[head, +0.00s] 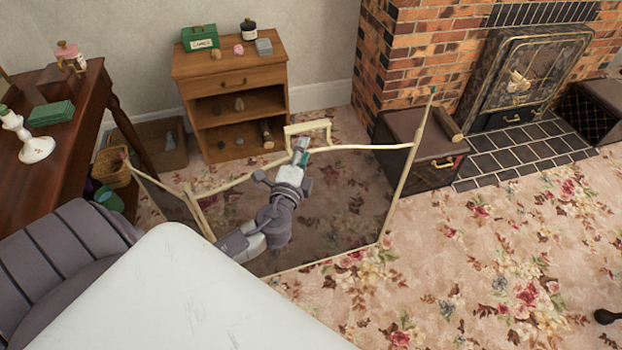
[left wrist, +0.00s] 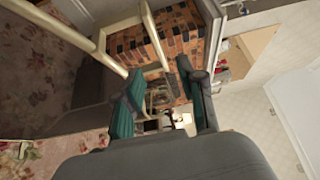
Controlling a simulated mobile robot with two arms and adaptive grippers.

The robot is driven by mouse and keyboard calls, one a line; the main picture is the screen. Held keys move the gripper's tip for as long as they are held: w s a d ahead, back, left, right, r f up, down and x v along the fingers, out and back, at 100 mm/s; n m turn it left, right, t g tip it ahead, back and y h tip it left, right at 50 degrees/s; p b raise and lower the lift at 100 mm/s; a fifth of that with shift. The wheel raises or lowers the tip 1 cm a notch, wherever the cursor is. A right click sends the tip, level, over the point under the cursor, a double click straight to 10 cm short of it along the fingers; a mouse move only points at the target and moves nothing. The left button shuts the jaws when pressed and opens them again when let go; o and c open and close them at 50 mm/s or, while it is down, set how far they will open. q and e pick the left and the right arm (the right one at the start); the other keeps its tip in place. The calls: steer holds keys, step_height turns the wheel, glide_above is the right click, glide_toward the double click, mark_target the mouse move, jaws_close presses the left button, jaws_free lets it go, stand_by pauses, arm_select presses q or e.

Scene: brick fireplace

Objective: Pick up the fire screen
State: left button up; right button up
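The fire screen (head: 352,205) stands on the carpet, a dark see-through mesh in a cream folding frame. A cream handle (head: 308,127) rises from the middle of its top rail. My left gripper (head: 301,147) is at the top rail, just below the handle in the head view. In the left wrist view its two teal-padded fingers (left wrist: 163,97) are apart, with nothing visibly clamped between them. The cream frame (left wrist: 155,35) shows close beyond the fingertips; I cannot tell whether they touch. My right gripper is not in view.
A dark box (head: 425,150) stands close behind the screen's right end, beside the brick fireplace (head: 425,55). A wooden shelf unit (head: 230,68) is behind. A desk (head: 90,105) and grey chair (head: 65,255) are at left. The flowered carpet (head: 480,270) is mostly clear at right.

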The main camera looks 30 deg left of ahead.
mark_target(313, 125)
arm_select(q)
steer(key=p+x, duration=0.1)
steer(key=x, duration=0.9)
steer(key=shift+d+f, duration=0.1)
steer(key=shift+d, duration=0.05)
jaws_close()
steer(key=shift+r, duration=0.25)
